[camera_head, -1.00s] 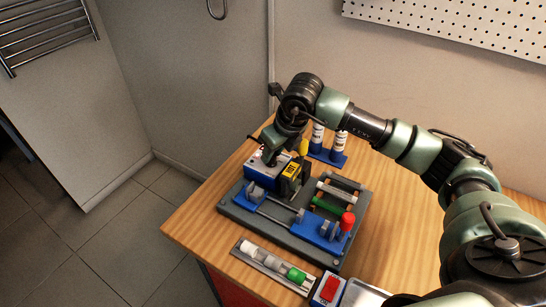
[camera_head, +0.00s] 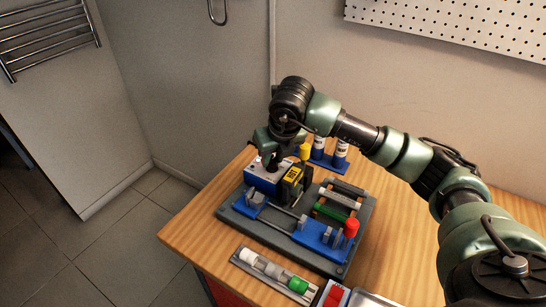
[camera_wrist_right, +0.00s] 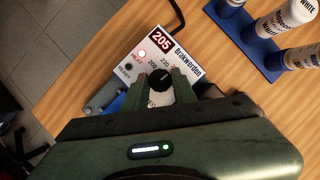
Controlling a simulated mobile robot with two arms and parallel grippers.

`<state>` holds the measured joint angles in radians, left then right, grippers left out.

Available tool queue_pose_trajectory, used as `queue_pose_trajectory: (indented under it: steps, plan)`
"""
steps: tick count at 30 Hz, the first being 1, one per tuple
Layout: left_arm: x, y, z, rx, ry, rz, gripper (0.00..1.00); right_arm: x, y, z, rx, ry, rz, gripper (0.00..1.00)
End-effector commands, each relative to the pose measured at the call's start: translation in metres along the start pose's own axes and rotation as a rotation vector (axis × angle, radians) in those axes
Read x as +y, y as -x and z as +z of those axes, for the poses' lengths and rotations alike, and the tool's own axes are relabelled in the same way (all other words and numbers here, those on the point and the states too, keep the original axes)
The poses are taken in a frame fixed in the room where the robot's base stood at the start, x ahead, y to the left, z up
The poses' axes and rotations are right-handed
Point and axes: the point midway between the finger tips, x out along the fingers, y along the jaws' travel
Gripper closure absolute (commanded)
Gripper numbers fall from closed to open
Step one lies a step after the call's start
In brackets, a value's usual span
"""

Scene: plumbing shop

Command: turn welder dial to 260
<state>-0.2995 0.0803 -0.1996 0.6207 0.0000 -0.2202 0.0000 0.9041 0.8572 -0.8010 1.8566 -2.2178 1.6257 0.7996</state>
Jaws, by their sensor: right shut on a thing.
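The welder (camera_head: 262,179) is a blue box with a white top panel at the far left of the grey tool base. Its panel (camera_wrist_right: 126,70) in the right wrist view has a red display reading 205, a lit red HEAT light, and printed numbers including 200 and 230. The black dial (camera_wrist_right: 159,80) is between my right fingertips. My right gripper (camera_wrist_right: 160,86) points down at the panel and is shut on the dial; the fingers hide part of the scale. In the head view, the right gripper (camera_head: 269,161) hides the dial. My left gripper is not in view.
A yellow-black tool (camera_head: 292,182) stands close beside the welder. Blue-and-white bottles (camera_head: 340,155) stand behind. The grey base (camera_head: 302,255) carries blue clamps and a red-topped piece (camera_head: 351,227). A tray of fittings (camera_head: 240,256) lies in front. The table's left edge is clear.

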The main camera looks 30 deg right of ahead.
Motion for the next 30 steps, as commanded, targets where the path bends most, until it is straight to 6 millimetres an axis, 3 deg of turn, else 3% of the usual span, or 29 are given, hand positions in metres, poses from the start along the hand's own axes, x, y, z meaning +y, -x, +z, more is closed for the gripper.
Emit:
queue_pose_trajectory:
  steps: [2,3,5,6,17,30]
  plan:
    - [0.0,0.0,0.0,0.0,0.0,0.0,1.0,0.0,0.001,0.002,-0.004,-0.001,0.0,1.0]
    - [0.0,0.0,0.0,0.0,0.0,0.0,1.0,0.0,0.001,0.002,-0.004,-0.001,0.0,0.71]
    - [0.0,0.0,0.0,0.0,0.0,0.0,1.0,0.0,0.001,0.002,-0.004,-0.001,0.0,0.54]
    - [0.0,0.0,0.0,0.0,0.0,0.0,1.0,0.0,0.001,0.002,-0.004,0.0,0.0,0.52]
    - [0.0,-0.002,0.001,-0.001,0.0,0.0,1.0,0.0,0.005,0.001,-0.003,0.001,0.001,0.52]
    - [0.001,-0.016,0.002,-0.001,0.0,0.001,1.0,0.0,0.07,0.001,-0.005,0.0,0.001,0.52]
